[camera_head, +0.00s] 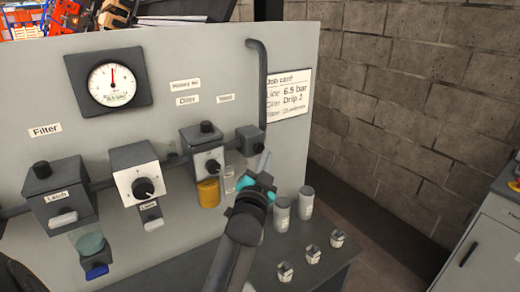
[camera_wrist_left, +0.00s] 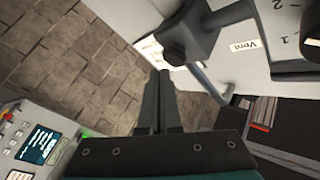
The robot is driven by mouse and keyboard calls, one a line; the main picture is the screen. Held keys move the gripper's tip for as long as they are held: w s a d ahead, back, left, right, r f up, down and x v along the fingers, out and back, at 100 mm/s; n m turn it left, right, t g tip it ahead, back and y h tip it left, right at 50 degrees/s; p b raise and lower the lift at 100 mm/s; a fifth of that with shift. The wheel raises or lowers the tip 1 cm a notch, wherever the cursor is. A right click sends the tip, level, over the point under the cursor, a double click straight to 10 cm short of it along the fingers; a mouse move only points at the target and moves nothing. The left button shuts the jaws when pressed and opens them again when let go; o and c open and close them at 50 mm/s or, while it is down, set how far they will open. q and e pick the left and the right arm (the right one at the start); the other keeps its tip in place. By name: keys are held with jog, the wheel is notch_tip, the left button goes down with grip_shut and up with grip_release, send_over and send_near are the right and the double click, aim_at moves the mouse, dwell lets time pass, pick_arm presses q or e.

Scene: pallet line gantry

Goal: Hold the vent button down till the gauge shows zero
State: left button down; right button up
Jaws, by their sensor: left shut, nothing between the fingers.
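The round white gauge (camera_head: 112,84) is on the panel at upper left; its red needle points straight up, about mid-dial, and its numbers are too small to read. The vent block (camera_head: 249,138) is a dark box at the foot of a bent pipe. In the left wrist view, a dark knob-like button (camera_wrist_left: 175,49) sticks out of the block. My left gripper (camera_head: 264,158) is shut and empty, just below and right of the block. In the wrist view its fingertips (camera_wrist_left: 161,74) are close to the button; I cannot tell whether they touch. My right gripper is out of view.
A filter housing (camera_head: 60,193), a white-faced regulator (camera_head: 142,184) and an oiler with an amber bowl (camera_head: 208,192) line the panel. Grey canisters (camera_head: 282,214) and several small fittings (camera_head: 285,271) stand on the bench beside my arm. A cabinet (camera_head: 490,245) is at right.

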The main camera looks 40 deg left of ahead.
pick_arm(q)
jog(key=shift+w+a, duration=0.15)
jog(key=shift+a, duration=0.25)
jog(key=shift+w+a, duration=0.2)
jog(key=shift+a, duration=0.4)
dwell(3.4)
jog(key=shift+d, duration=0.15)
dwell(1.2)
jog(key=shift+s+d+p, duration=0.35)
jog(key=shift+d, duration=0.45)
jog(key=d, duration=0.1)
jog(key=s+d, duration=0.1)
jog(key=d, duration=0.1)
jog(key=s+d, duration=0.1)
jog(key=shift+d, duration=0.4)
jog(key=shift+f, duration=0.2)
